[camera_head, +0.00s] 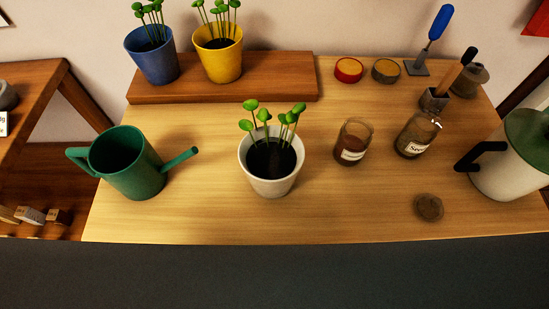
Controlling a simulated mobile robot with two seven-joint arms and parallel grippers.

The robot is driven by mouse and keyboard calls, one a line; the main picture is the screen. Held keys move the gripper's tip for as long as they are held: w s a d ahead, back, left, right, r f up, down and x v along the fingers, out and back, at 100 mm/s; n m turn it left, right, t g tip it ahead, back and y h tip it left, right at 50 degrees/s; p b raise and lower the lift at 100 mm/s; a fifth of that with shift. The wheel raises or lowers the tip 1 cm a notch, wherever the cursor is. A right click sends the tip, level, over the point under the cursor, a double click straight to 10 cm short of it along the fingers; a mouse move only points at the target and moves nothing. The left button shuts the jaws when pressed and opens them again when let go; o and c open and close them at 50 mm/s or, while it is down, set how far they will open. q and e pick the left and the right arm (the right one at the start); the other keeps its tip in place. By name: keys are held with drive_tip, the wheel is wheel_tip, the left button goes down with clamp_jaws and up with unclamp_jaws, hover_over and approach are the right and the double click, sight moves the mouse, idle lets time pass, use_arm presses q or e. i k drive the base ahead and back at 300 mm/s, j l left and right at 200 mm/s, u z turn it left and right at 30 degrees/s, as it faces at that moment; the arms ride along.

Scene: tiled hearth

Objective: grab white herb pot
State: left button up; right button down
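The white herb pot (270,186) stands upright near the middle of the wooden table in the head view. It holds dark soil and several green seedlings with round leaves. Nothing touches it and it is fully visible. Neither of my grippers shows in this view.
A green watering can (128,165) stands left of the pot, its spout pointing right. Two glass jars (353,142) (417,135) stand to the right, with a brown lump (428,207) and a white jug (507,165) beyond. Blue (152,57) and yellow (219,52) pots stand behind on a raised board (285,78).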

sight(271, 157)
drive_tip(key=k+l, duration=0.15)
drive_tip(key=l, duration=0.2)
drive_tip(key=k+l, duration=0.15)
drive_tip(key=l, duration=0.2)
drive_tip(key=k+l+u, duration=0.1)
drive_tip(key=l, duration=0.25)
drive_tip(key=k+l, duration=0.35)
drive_tip(key=l, duration=0.3)
